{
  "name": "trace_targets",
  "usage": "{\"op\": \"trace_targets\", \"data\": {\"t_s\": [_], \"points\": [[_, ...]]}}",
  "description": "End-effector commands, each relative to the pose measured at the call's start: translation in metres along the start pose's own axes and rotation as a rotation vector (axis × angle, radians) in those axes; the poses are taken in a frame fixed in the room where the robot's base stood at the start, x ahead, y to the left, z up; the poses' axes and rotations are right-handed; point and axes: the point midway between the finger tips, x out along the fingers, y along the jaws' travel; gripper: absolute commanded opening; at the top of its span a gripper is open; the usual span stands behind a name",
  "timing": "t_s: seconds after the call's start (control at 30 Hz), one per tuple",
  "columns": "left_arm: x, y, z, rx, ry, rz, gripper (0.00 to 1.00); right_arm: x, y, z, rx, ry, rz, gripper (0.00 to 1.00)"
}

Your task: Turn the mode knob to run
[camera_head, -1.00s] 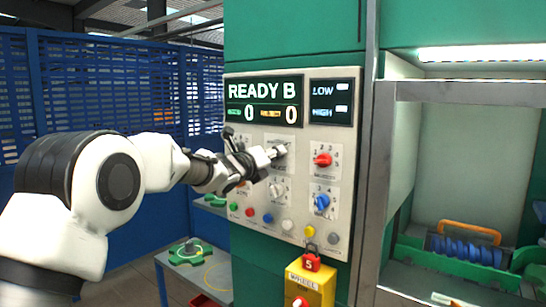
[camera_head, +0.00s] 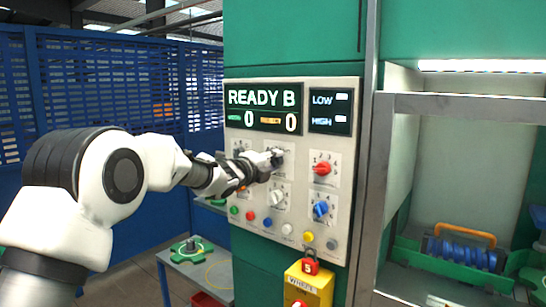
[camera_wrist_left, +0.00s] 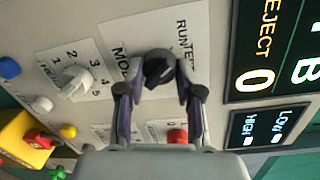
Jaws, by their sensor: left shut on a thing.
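The mode knob (camera_wrist_left: 158,70) is black and sits on a white label plate (camera_wrist_left: 120,32) in the left wrist view. The word RUN is printed near it, with part of another word beside that. My left gripper (camera_wrist_left: 158,88) has one finger on each side of the knob and is shut on it. I cannot tell exactly where the knob's pointer stands. My right gripper is not in view.
A red knob (camera_head: 322,169), a blue knob (camera_head: 320,209) and a white knob (camera_head: 277,197) are close by. Several push buttons line the panel below. The display (camera_head: 264,107) reads READY B. A yellow box (camera_head: 312,284) with a red knob is under the panel.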

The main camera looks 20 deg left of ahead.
Motion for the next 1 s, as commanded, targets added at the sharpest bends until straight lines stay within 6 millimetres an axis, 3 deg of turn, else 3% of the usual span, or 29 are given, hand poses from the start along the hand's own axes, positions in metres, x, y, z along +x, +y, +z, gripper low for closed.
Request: {"op": "trace_targets", "data": {"t_s": [0.33,0.8,0.83,0.87,0.9,1.0], "points": [[0.0,-0.0002,0.0004,-0.138,0.01,0.009,0.01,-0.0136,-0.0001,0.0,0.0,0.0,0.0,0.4],[0.0,0.0007,0.0002,-0.155,0.01,0.01,0.01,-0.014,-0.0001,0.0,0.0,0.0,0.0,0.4],[0.0,0.0007,0.0001,-0.155,0.011,0.01,0.42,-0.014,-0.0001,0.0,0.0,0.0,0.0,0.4],[0.0001,0.0007,0.0001,-0.154,0.011,0.01,0.53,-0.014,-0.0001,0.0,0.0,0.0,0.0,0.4],[0.0,0.0005,0.0002,-0.154,0.011,0.009,0.61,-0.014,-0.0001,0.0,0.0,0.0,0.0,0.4],[0.0,0.0003,0.0002,-0.154,0.011,0.009,0.61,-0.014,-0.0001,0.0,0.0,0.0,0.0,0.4]]}}
